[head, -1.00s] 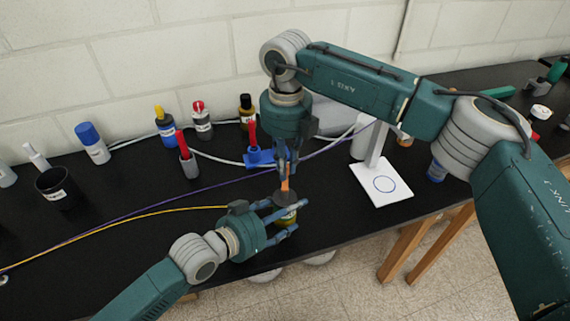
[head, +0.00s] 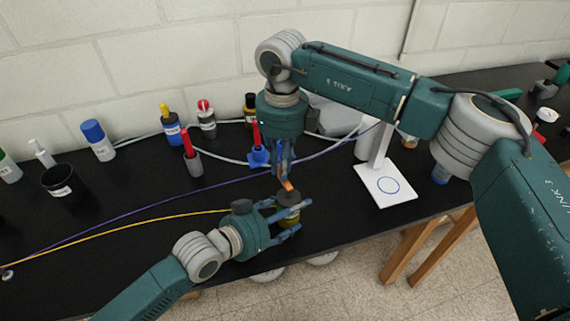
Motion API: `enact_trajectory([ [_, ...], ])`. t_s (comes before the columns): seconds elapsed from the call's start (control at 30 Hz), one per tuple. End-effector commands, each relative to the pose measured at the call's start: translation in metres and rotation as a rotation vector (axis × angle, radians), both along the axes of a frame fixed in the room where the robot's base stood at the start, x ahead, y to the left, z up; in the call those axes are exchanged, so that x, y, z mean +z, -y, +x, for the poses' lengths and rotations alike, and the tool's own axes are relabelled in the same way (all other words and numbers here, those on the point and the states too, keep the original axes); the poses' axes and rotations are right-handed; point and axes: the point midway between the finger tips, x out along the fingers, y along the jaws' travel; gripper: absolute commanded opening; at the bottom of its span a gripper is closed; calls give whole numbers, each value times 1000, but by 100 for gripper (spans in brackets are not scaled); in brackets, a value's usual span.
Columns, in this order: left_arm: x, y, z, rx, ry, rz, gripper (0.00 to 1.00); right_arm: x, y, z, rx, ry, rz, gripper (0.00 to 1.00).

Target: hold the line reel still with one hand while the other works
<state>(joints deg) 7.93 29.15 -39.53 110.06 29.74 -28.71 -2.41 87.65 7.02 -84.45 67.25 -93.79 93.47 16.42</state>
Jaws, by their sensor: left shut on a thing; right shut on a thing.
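The line reel (head: 291,217), a small round spool with a dark top and a yellowish side, stands near the table's front edge. My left gripper (head: 299,217) is shut on the reel from the left, a finger along each side. My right gripper (head: 285,180) points down just above the reel. It is shut on a small orange piece (head: 288,186), whose lower end is close to the reel's top; I cannot tell whether they touch. A yellow line (head: 130,228) runs left across the table from around the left gripper.
Bottles and a black cup (head: 63,184) stand at the left and back. A red-handled tool in a grey holder (head: 193,165) and a blue stand (head: 259,157) are behind the grippers. A white plate with a blue circle (head: 384,186) is at the right. A purple line (head: 150,207) crosses the table.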

Motion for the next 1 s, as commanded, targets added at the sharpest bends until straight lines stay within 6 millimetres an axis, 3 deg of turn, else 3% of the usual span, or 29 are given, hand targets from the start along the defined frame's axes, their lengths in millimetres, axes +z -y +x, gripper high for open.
enact_trajectory([
  [0.4,-2,-3,2,6,-5,2,32,1,-6,-6,180,-4,-1,0],
  [0.9,-2,-3,2,7,-5,3,32,1,-5,-6,198,-4,-1,0],
  [0.93,-2,-3,2,7,-5,3,32,1,-5,-6,198,-4,-1,19],
  [1.0,-2,-3,2,6,-5,4,32,1,-5,-6,198,-4,-1,33],
])
